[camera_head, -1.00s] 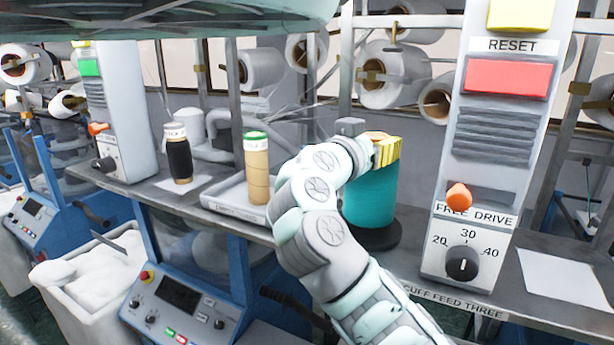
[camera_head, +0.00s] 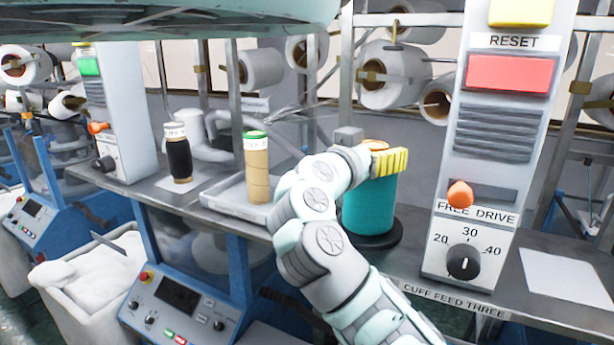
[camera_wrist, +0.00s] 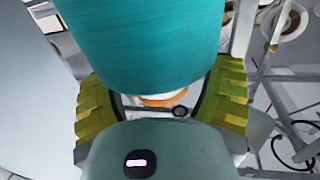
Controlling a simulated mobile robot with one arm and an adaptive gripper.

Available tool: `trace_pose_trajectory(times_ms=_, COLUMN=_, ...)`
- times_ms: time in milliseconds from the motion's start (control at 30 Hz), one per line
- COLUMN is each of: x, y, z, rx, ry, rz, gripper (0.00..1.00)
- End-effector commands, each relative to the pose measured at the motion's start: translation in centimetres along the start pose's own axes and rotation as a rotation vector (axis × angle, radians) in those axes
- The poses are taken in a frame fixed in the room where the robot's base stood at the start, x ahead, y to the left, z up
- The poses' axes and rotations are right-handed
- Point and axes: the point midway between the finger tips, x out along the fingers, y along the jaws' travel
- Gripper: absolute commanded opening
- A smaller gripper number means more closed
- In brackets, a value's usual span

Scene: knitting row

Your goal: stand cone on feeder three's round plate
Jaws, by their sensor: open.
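The teal cone (camera_head: 370,207) stands upright on the black round plate (camera_head: 387,239) beside the feeder column labelled CUFF FEED THREE. Its orange top (camera_head: 376,142) shows above my gripper. My gripper (camera_head: 390,162), with yellow ribbed fingers, is open at the cone's upper end. In the wrist view, my gripper (camera_wrist: 161,104) has one finger on each side of the cone (camera_wrist: 145,45), with the orange end (camera_wrist: 162,100) between them. Whether either finger touches the cone is unclear. My gripper hides part of the cone's upper side.
The feeder column (camera_head: 490,140) with its orange lever and dial stands close at the right. A tray (camera_head: 228,207) holds a tan cone (camera_head: 256,170); a black cone (camera_head: 179,158) stands farther left. White paper (camera_head: 565,277) lies on the bench at right.

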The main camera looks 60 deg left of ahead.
Motion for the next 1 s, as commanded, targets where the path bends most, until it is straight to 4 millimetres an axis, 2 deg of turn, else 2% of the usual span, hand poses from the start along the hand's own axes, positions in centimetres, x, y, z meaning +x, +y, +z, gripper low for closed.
trace_pose_trajectory(times_ms=300, x=-0.2, y=0.0, z=-0.2, rx=-0.001, ry=0.000, rz=-0.001, gripper=0.80)
trace_pose_trajectory(times_ms=467, x=-2.7, y=-0.1, z=0.4, rx=0.004, ry=0.003, rz=-0.004, gripper=0.80)
trace_pose_trajectory(times_ms=800, x=-9.3, y=-0.1, z=0.4, rx=0.003, ry=0.002, rz=-0.008, gripper=0.80)
trace_pose_trajectory(times_ms=1000, x=-11.4, y=-0.1, z=0.0, rx=0.003, ry=-0.001, rz=-0.006, gripper=0.80)
